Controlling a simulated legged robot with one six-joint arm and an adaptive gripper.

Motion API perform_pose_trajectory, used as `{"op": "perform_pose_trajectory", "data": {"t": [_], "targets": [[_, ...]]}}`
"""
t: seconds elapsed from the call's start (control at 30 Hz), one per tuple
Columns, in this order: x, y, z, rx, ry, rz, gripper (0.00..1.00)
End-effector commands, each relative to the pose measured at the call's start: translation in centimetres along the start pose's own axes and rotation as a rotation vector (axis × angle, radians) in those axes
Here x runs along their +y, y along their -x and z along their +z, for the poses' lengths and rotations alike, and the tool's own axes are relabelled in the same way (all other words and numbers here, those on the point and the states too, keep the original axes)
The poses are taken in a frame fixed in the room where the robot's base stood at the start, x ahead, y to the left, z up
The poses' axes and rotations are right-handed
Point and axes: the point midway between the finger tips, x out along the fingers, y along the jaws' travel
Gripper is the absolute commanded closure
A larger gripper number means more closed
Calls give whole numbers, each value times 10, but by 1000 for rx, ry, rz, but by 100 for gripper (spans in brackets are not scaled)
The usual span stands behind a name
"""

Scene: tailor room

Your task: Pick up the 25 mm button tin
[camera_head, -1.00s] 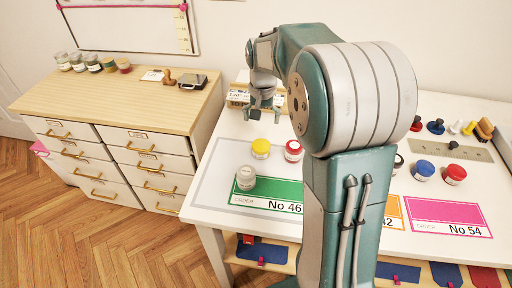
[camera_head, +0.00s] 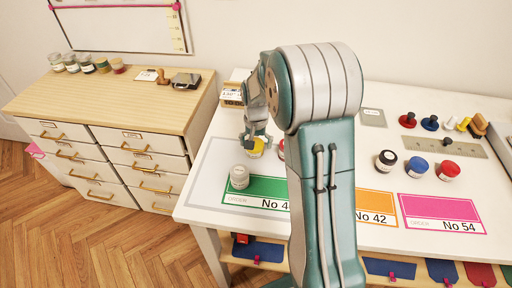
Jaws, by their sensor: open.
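Several small tins stand on the white table; their size labels are too small to read, so I cannot tell which is the 25 mm button tin. My gripper (camera_head: 255,141) is open and low over the yellow-lidded tin (camera_head: 256,149), its fingers overlapping the lid in the picture. A grey-lidded tin (camera_head: 239,177) stands to the front left, by the green No 46 card (camera_head: 262,190). A red-lidded tin (camera_head: 281,147) is mostly hidden behind my arm. Black (camera_head: 386,160), blue (camera_head: 417,167) and red (camera_head: 448,170) tins stand at the right.
The orange No 42 card (camera_head: 375,205) and pink No 54 card (camera_head: 440,209) lie along the front of the table. A grey plate (camera_head: 425,144) with stamps and spools behind it is at the right.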

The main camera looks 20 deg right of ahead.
Motion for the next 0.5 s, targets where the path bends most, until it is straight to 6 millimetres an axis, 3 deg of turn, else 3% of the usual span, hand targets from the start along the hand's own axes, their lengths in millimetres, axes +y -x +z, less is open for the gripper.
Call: {"op": "perform_pose_trajectory", "data": {"t": [0.23, 0.27, 0.4, 0.5], "targets": [[0, -3, 0, 0, 1, 0, 0], [0, -3, 0, 0, 1, 0, 9], [0, -3, 0, 0, 0, -1, 71], [1, -3, 0, -1, 0, 0, 73]]}}
